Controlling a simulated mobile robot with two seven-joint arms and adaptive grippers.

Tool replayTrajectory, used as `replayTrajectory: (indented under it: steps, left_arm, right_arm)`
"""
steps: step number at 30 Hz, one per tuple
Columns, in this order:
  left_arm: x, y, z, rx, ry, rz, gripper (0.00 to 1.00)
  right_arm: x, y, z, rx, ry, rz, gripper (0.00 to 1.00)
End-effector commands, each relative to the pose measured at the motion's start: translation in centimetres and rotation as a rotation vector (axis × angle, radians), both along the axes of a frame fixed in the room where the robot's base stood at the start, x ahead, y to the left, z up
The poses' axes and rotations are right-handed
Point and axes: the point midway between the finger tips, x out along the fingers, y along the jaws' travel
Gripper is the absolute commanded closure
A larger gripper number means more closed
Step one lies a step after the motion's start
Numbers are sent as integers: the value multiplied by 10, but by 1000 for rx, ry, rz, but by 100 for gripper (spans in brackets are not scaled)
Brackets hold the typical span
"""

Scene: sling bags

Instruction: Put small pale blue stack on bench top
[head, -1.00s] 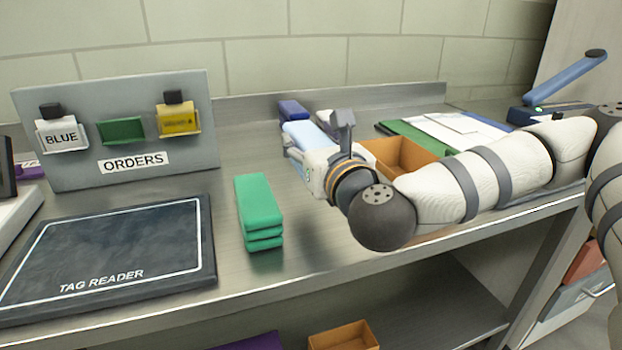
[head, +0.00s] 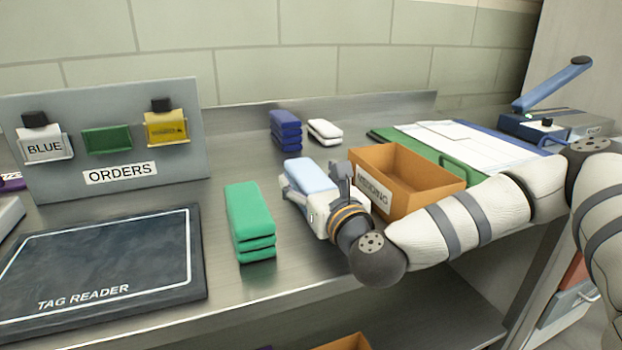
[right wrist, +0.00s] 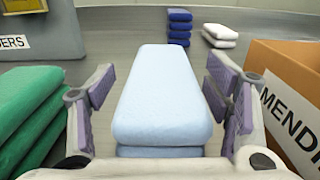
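The small pale blue stack (head: 309,176) sits on the steel bench top (head: 290,270), between the green stack and the orange box. In the right wrist view the pale blue stack (right wrist: 165,95) lies straight ahead between the fingers. My right gripper (head: 322,190) is low over the bench at the stack's near end. Its fingers (right wrist: 162,85) stand on both sides of the stack with a narrow gap at each side, so it looks open. The gripper hides the stack's near end in the head view. My left gripper is not in view.
A green stack (head: 248,215) stands close on the left. An orange box (head: 425,189) labelled MENDING is close on the right. Navy (head: 285,130) and white (head: 324,131) stacks are behind. The tag reader pad (head: 105,270) and orders board (head: 115,190) are at left.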

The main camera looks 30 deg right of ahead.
Motion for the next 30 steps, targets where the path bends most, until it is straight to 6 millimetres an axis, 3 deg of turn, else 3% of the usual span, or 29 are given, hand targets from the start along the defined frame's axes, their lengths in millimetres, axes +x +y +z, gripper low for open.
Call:
replayTrajectory:
  steps: [11, 19, 24, 30]
  left_arm:
    - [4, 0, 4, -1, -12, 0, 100]
    - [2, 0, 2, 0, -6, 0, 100]
    - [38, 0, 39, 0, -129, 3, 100]
    - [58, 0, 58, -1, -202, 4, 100]
  right_arm:
    - [-1, 0, 8, 0, -4, 0, 24]
    - [-58, 14, 4, 4, 2, 2, 24]
    - [-86, 21, 21, -2, -21, 2, 24]
    - [-111, 27, 14, -2, -15, 1, 24]
